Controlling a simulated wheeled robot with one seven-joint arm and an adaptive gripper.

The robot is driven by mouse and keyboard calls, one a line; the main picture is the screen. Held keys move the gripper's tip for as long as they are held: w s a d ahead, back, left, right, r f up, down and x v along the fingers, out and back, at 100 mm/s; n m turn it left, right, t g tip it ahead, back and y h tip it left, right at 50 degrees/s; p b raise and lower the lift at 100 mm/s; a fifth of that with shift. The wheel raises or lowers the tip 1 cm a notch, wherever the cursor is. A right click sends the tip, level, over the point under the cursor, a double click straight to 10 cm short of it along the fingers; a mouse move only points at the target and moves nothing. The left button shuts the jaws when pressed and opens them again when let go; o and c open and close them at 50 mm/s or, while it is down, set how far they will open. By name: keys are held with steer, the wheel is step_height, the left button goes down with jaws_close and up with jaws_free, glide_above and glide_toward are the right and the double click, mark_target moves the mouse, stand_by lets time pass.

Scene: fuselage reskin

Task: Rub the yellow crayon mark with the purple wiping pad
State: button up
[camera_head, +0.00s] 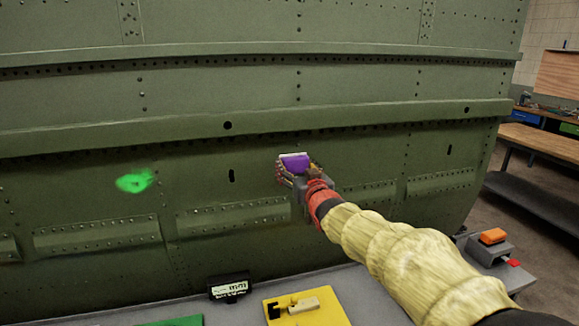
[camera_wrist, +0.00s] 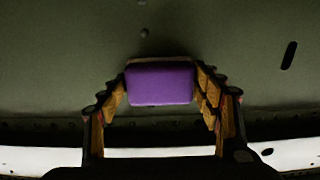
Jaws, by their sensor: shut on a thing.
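The purple wiping pad (camera_head: 295,162) is held in front of the green riveted fuselage panel (camera_head: 80,218). It also shows in the wrist view (camera_wrist: 160,84), between the two fingers. My gripper (camera_head: 297,168) is shut on the pad, with a finger at each side (camera_wrist: 160,78). The pad's far face is towards the panel; I cannot tell whether it touches. No yellow crayon mark shows on the panel in either view; the pad and gripper cover part of the surface. A bright green mark (camera_head: 135,182) is on the panel at the left.
Below the panel, a grey table (camera_head: 365,292) bears a yellow tray (camera_head: 325,313), a black labelled box (camera_head: 230,286) and a green item (camera_head: 175,321). An orange block (camera_head: 492,236) sits at its right end. Ribs cross the panel. A workbench (camera_head: 540,143) stands far right.

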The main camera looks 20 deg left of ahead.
mark_target(309, 166)
steer(key=shift+w+d+f+p, duration=0.1)
steer(key=shift+w+d+p, duration=0.45)
steer(key=shift+d, duration=0.35)
steer(key=shift+w+d+p, duration=0.5)
steer(key=shift+d, duration=0.35)
steer(key=shift+s+a+f+b, duration=0.1)
steer(key=shift+s+a+b, duration=0.35)
steer(key=shift+a+b, duration=0.4)
steer(key=shift+s+a+r+b, duration=0.2)
steer(key=shift+s+a+b, duration=0.3)
steer(key=shift+a+b, duration=0.35)
steer(key=shift+s+a+f+b, duration=0.25)
steer(key=shift+s+a+b, duration=0.3)
steer(key=shift+a+b, duration=0.4)
steer(key=shift+s+a+r+b, duration=0.15)
steer(key=shift+s+a+b, duration=0.35)
steer(key=shift+b, duration=0.55)
steer(key=shift+s+a+b, duration=0.4)
steer(key=shift+a+b, duration=0.1)
steer(key=shift+a, duration=0.25)
steer(key=shift+s+a+b, duration=0.4)
steer(key=shift+a+b, duration=0.05)
steer(key=shift+a, duration=0.3)
steer(key=shift+d, duration=0.1)
